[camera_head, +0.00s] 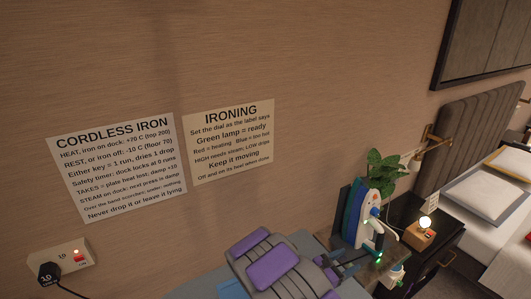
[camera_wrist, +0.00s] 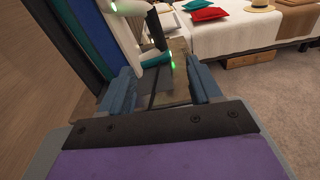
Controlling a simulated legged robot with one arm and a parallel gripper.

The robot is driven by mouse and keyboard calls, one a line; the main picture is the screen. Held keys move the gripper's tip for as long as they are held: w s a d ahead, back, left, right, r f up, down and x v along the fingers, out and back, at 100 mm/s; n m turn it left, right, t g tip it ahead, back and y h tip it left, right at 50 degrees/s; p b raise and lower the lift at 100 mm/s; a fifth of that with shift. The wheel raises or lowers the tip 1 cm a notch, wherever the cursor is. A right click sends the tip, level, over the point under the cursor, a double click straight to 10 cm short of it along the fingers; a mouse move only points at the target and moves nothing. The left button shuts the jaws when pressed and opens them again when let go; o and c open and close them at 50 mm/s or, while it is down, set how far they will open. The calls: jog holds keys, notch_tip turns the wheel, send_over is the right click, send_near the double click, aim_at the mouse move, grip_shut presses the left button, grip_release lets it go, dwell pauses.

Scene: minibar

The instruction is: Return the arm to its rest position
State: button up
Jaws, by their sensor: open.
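My arm, with purple pads, shows at the bottom middle of the head view, and its gripper (camera_head: 343,262) points right toward the iron. In the wrist view the two blue-grey fingers of my gripper (camera_wrist: 162,82) stand apart with nothing clearly held between them. A white and teal iron (camera_head: 368,222) stands upright with small green lights, beyond the fingertips. Part of what looks like the same iron shows at the top of the wrist view (camera_wrist: 128,8). My gripper looks apart from it, though the exact gap is hard to tell.
Dark and blue upright panels (camera_wrist: 75,40) stand close on the left in the wrist view. A plant (camera_head: 384,168), a lit lamp (camera_head: 425,222) and a dark bedside cabinet (camera_head: 440,238) are near the iron. A bed (camera_head: 490,215) is at right. Two signs (camera_head: 118,165) hang on the wall.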

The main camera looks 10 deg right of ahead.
jog(key=s+d+r+m+g+y, duration=0.3)
jog(key=s+r+m+g, duration=0.8)
jog(key=s+r+m, duration=0.65)
jog(key=s+a+r+m+t+y, duration=0.1)
jog(key=s+a+m+t+y, duration=0.2)
jog(key=s+a+y, duration=1)
jog(key=s+a+m, duration=0.1)
jog(key=s+a, duration=0.5)
jog(key=a, duration=0.4)
jog(key=shift+r, duration=0.4)
